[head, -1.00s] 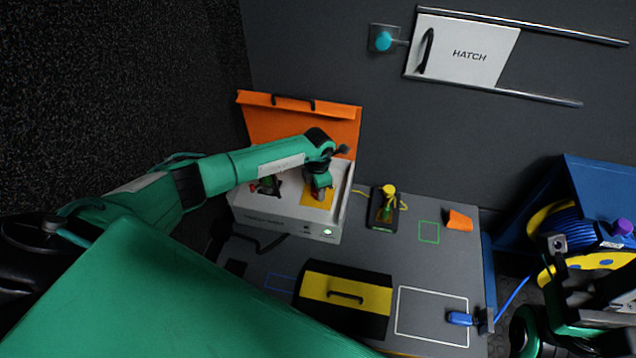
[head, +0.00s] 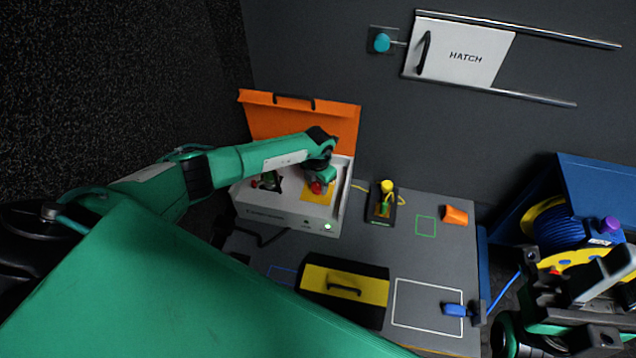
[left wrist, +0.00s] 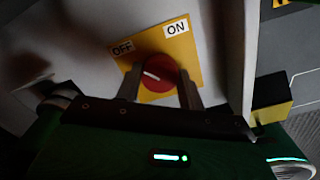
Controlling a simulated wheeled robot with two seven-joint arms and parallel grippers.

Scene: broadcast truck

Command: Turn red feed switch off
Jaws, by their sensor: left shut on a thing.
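The red feed switch is a round red knob (left wrist: 158,74) on a yellow plate (left wrist: 185,55) in the left wrist view. The plate reads OFF on the left and ON on the right. The knob's white mark lies on its left, OFF side. My left gripper (left wrist: 160,90) has a finger on each side of the knob and is shut on it. In the head view, the knob (head: 316,188) shows below my left gripper (head: 319,180) inside the pale box (head: 285,222). My right gripper (head: 590,285) is at the lower right, away from the box; its jaws are unclear.
The box's orange lid (head: 300,120) stands open behind. Another red part (head: 255,184) is left in the box. A yellow-topped device (head: 384,205), an orange piece (head: 454,214), a yellow-and-black case (head: 345,290) and a blue plug (head: 455,310) are on the table (head: 420,262).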

